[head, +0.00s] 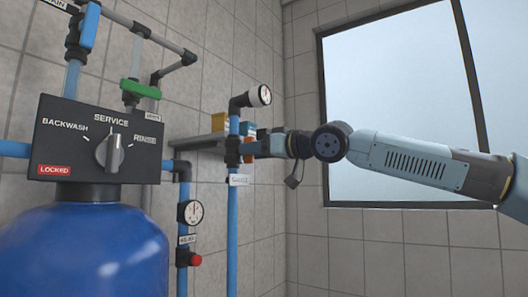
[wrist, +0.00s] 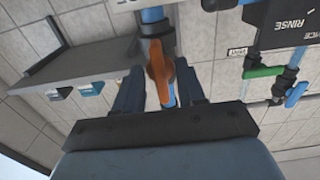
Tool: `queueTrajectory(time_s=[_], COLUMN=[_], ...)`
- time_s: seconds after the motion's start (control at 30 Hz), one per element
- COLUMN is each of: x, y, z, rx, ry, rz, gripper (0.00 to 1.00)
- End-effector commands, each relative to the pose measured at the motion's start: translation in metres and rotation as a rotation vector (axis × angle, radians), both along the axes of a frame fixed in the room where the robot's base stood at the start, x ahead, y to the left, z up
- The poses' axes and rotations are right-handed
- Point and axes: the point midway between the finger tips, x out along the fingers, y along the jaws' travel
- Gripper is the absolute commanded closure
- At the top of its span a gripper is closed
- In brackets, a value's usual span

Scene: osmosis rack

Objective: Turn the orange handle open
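The orange handle (wrist: 158,72) is on a dark valve body on a vertical blue pipe. In the wrist view it points down the picture between the two dark fingers of my gripper (wrist: 160,82). The fingers are apart, with a gap on each side of the handle, so my gripper is open around it and not clamped. In the head view my gripper (head: 262,146) reaches the valve from the right. Only a small part of the orange handle (head: 248,158) shows there; the fingers are hard to make out.
A grey shelf (wrist: 75,62) with small boxes is close beside the valve. A black control box (head: 95,140) on a blue tank (head: 85,255) stands left, with a green-handled valve (head: 140,88) above. A window (head: 400,70) is behind my arm.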

Motion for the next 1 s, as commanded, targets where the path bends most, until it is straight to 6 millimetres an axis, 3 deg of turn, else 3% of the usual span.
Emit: queueTrajectory(time_s=[0.17,0.7,1.0], x=[-0.010,-0.070,-0.084], y=[-0.015,-0.091,-0.107], z=[0.000,-0.001,-0.001], rx=[0.000,0.002,0.001], ry=[0.000,0.001,0.001], rz=[-0.002,-0.002,0.000], gripper=[0.61,0.61,0.61])
